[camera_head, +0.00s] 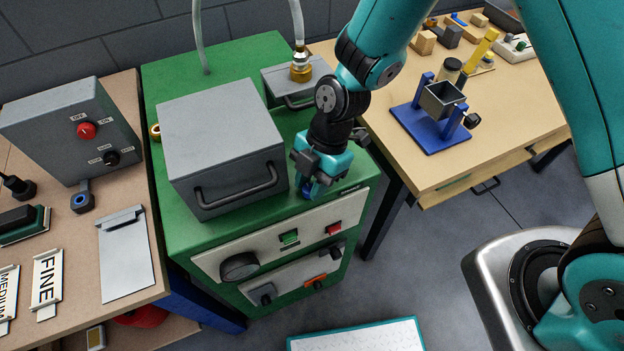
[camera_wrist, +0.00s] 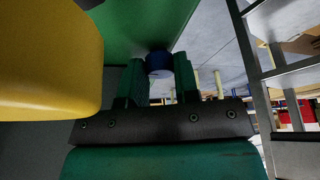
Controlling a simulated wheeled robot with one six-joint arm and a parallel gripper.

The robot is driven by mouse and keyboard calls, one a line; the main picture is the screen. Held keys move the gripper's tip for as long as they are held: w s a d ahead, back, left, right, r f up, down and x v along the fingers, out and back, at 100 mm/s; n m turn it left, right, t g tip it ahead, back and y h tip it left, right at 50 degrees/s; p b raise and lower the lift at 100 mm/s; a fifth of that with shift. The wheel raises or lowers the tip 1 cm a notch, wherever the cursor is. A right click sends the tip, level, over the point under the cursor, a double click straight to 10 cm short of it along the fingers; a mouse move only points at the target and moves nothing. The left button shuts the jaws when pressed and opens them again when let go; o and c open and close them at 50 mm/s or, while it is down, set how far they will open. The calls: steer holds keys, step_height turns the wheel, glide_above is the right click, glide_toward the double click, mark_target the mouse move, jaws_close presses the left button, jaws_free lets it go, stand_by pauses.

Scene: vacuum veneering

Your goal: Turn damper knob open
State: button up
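A small blue knob (camera_head: 307,194) is at the front right of the green cabinet's top (camera_head: 215,81), right of the grey box. My gripper (camera_head: 310,184) points down at it and hides much of it. In the wrist view the blue knob (camera_wrist: 158,63) lies at the tips of my gripper's two green fingers (camera_wrist: 162,75). The fingers stand apart, with the knob between or just past their tips. I cannot tell whether they touch it. The knob's setting is not readable.
A grey box with a handle (camera_head: 222,145) stands close left of my gripper. The cabinet front has a black knob (camera_head: 240,266), a green switch (camera_head: 289,238) and a red switch (camera_head: 333,227). A wooden table (camera_head: 500,150) with a blue fixture (camera_head: 430,130) is at the right.

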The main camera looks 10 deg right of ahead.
steer(key=c, duration=0.3)
steer(key=shift+c, duration=0.2)
steer(key=m+t+y+b, duration=0.1)
steer(key=m+b, duration=0.1)
steer(key=m, duration=0.1)
steer(key=shift+s+f+m+b, duration=0.1)
steer(key=shift+f+m+b, duration=0.05)
steer(key=shift+m+b, duration=0.2)
steer(key=m+t+b, duration=0.2)
steer(key=m, duration=0.2)
steer(key=shift+s+m, duration=0.15)
steer(key=shift+m, duration=0.2)
steer(key=m+t+b, duration=0.1)
steer(key=m+t, duration=0.1)
steer(key=m, duration=0.3)
steer(key=shift+s, duration=0.15)
steer(key=shift+m+t+h+b, duration=0.2)
steer(key=shift+m+t+h, duration=0.2)
steer(key=shift+m, duration=0.75)
steer(key=shift+m+t+h+b, duration=0.15)
steer(key=shift+m+t+h, duration=0.2)
steer(key=shift+m, duration=0.8)
